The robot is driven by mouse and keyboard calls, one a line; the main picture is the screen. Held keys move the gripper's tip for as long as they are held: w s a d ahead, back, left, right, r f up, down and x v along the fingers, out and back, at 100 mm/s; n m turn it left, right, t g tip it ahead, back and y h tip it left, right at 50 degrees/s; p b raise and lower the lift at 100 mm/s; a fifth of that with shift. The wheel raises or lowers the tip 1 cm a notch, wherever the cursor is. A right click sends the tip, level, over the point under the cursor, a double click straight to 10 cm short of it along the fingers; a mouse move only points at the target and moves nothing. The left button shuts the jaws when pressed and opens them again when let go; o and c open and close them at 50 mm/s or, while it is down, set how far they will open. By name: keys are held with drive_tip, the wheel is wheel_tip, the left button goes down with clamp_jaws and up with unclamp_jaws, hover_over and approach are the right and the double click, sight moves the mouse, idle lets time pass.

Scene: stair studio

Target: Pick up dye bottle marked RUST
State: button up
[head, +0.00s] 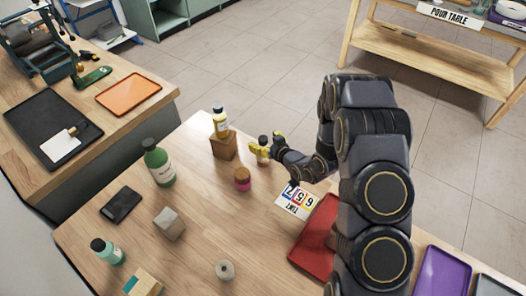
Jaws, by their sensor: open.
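A small bottle with a dark cap (263,140) shows at the fingertips. I cannot tell whether they touch it, and its lower part is partly hidden. A bottle with a yellow label (221,124) stands upright on a brown block just left of the gripper. No bottle label is legible, so I cannot tell which one is marked RUST.
A number card (297,200) and red tray (312,249) lie near my arm. The table between the pink jar and grey roll (225,270) is clear.

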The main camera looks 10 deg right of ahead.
drive_tip(key=shift+f+x, duration=0.25)
drive_tip(key=shift+x, duration=1.6)
drive_tip(key=shift+d, duration=0.2)
clamp_jaws()
drive_tip(key=shift+r, duration=0.15)
